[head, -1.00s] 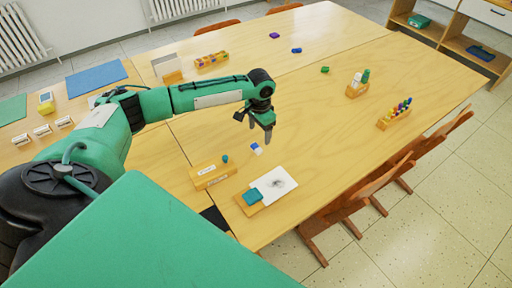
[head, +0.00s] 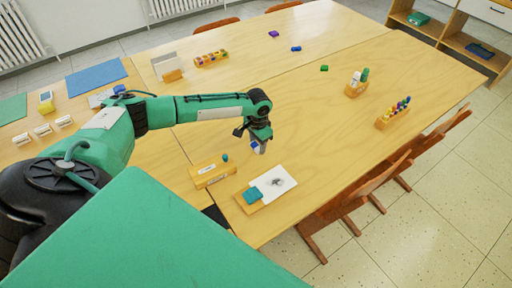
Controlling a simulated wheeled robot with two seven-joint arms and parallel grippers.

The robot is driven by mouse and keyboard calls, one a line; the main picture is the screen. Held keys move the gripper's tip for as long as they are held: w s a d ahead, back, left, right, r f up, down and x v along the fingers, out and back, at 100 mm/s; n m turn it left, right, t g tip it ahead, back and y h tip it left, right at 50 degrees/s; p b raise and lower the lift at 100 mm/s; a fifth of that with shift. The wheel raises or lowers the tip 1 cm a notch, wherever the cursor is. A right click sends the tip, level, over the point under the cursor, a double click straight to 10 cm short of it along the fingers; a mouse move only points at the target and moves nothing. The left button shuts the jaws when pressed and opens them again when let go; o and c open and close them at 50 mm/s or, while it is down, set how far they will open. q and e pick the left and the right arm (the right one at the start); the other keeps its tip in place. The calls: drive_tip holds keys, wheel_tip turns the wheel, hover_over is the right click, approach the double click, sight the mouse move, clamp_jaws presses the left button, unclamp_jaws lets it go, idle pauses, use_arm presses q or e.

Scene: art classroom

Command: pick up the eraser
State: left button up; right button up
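The small white and blue eraser (head: 254,146) lies on the wooden table, above the white sheet with the dark smudge. My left gripper (head: 261,148) points down right at the eraser. Its fingers cover part of the eraser, and I cannot tell whether they are closed on it or only around it. My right gripper is not in view.
A board with a white sheet (head: 282,180) and a teal block (head: 253,195) lies in front.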

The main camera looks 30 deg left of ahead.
sight(258, 145)
use_arm(q)
drive_tip(key=c, duration=0.4)
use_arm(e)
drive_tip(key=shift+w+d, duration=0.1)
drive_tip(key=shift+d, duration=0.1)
use_arm(q)
drive_tip(key=shift+o, duration=0.2)
drive_tip(key=shift+r, duration=0.1)
